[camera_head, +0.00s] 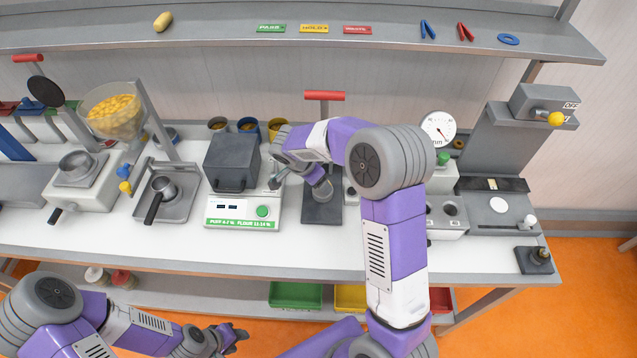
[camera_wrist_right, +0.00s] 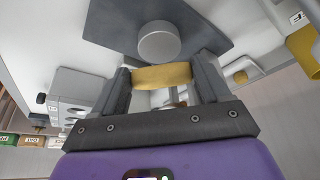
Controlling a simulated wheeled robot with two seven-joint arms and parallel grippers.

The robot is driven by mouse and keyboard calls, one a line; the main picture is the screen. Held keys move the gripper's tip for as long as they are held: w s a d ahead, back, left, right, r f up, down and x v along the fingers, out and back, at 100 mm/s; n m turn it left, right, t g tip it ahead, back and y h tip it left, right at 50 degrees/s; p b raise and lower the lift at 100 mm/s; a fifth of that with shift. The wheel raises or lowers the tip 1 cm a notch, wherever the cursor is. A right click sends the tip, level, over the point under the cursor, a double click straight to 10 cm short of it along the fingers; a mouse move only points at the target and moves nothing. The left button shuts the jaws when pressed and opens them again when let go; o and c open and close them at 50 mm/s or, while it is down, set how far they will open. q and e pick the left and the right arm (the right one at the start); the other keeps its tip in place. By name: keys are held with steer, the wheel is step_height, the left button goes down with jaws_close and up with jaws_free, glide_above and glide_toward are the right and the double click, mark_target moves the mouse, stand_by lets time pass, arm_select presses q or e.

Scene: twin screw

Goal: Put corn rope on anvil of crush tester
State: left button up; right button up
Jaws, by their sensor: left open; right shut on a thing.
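The corn rope (camera_wrist_right: 162,76) is a short yellow piece held crosswise between the fingertips of my right gripper in the right wrist view. The crush tester has a red T-handle (camera_head: 324,96) and a dark base plate (camera_head: 321,212). A round grey anvil (camera_wrist_right: 158,42) stands on the base plate, just beyond the rope and apart from it in the wrist view. My right arm hides part of the tester in the head view. My left gripper (camera_head: 232,335) is open and empty, low in front of the table.
A scale with a dark box (camera_head: 232,160) stands left of the tester, with several small cups behind it. A dial gauge (camera_head: 438,129) and a grey machine (camera_head: 500,205) are to the right. A shelf (camera_head: 220,40) runs above.

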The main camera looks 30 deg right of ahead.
steer(key=shift+w+d+f, duration=0.1)
steer(key=shift+d, duration=0.4)
step_height(320, 180, down, 3)
steer(key=shift+f, duration=0.35)
steer(key=o, duration=0.7)
steer(key=shift+o, duration=0.2)
steer(key=shift+a+r, duration=0.15)
steer(key=shift+r, duration=0.35)
steer(key=v, duration=1.1)
steer(key=shift+a, duration=0.2)
steer(key=shift+r+p, duration=0.2)
steer(key=shift+p, duration=0.15)
